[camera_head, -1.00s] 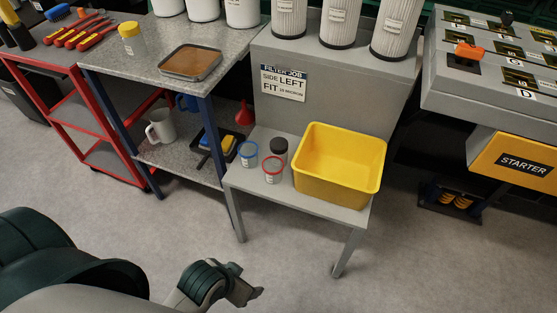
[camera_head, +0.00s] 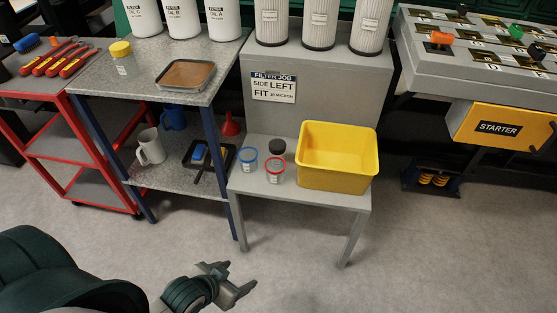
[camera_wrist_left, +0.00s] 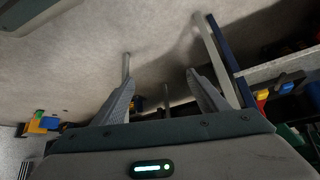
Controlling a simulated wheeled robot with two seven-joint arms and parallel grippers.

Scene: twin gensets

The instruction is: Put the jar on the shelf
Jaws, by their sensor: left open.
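A clear jar with a yellow lid (camera_head: 122,58) stands upright on the blue-legged bench's speckled top (camera_head: 150,58). Smaller containers with a blue rim (camera_head: 248,160), a red rim (camera_head: 274,171) and a black lid (camera_head: 277,149) stand on the low grey stand (camera_head: 262,190). The bench's lower shelf (camera_head: 165,178) holds a mug and other items. My left gripper (camera_head: 238,279) is open and empty, over the floor in front of the stand, well apart from every jar. Its spread fingers show in the left wrist view (camera_wrist_left: 161,80). My right gripper is not in view.
A yellow bin (camera_head: 338,160) fills the stand's right side. A brown-filled tray (camera_head: 187,74) and white bottles (camera_head: 183,18) share the bench top. A red cart (camera_head: 75,150) is at left, a control console (camera_head: 480,60) at right. The front floor is clear.

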